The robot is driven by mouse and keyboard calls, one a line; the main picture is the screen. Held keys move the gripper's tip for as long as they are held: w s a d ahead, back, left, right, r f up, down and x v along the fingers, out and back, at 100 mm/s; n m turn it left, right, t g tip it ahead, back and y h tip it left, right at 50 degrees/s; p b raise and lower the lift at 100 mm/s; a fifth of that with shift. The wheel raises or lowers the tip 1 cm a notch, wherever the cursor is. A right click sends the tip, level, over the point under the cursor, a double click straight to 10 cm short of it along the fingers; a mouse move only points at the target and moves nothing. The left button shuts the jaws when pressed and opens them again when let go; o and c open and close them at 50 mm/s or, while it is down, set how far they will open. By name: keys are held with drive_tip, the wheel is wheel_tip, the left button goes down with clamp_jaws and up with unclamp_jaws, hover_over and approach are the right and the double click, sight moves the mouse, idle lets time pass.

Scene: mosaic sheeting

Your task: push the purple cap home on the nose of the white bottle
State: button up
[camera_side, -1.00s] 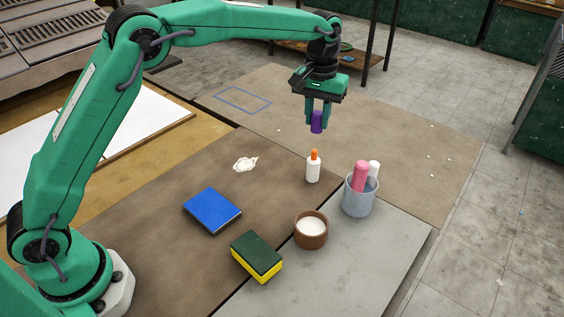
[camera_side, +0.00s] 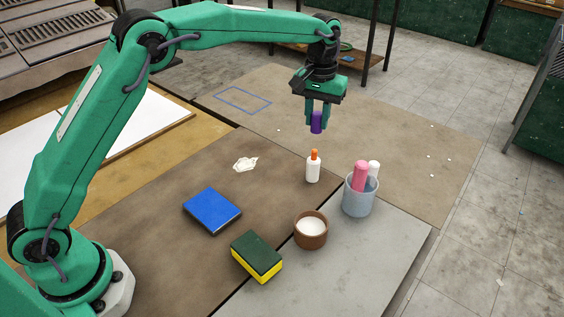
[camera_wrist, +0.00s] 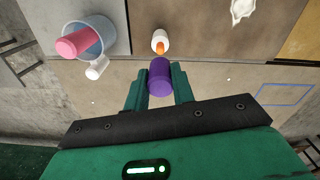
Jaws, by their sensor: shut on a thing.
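The purple cap (camera_side: 316,122) is held between the fingers of my gripper (camera_side: 318,112), which is shut on it. The cap also shows between the fingertips in the wrist view (camera_wrist: 160,78). The white bottle (camera_side: 313,171) stands upright on the brown board with its orange nose (camera_side: 314,155) pointing up. In the side view the cap hangs above the bottle with a gap between them. In the wrist view the bottle (camera_wrist: 159,36) and its nose (camera_wrist: 161,47) show just beyond the cap. The inside of the cap is hidden.
Right of the bottle stands a grey cup (camera_side: 358,200) with a pink bottle (camera_side: 361,177) and a white item (camera_side: 374,169). Nearer are a brown bowl (camera_side: 311,236), a sponge (camera_side: 257,256) and a blue book-like block (camera_side: 212,211). The board left of the bottle is mostly clear.

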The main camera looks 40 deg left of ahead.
hover_over(314, 150)
drive_tip(key=shift+f, duration=2.25)
drive_tip(key=shift+f, duration=2.3)
drive_tip(key=o, duration=1)
drive_tip(key=shift+r, duration=0.1)
drive_tip(key=shift+r, duration=3.85)
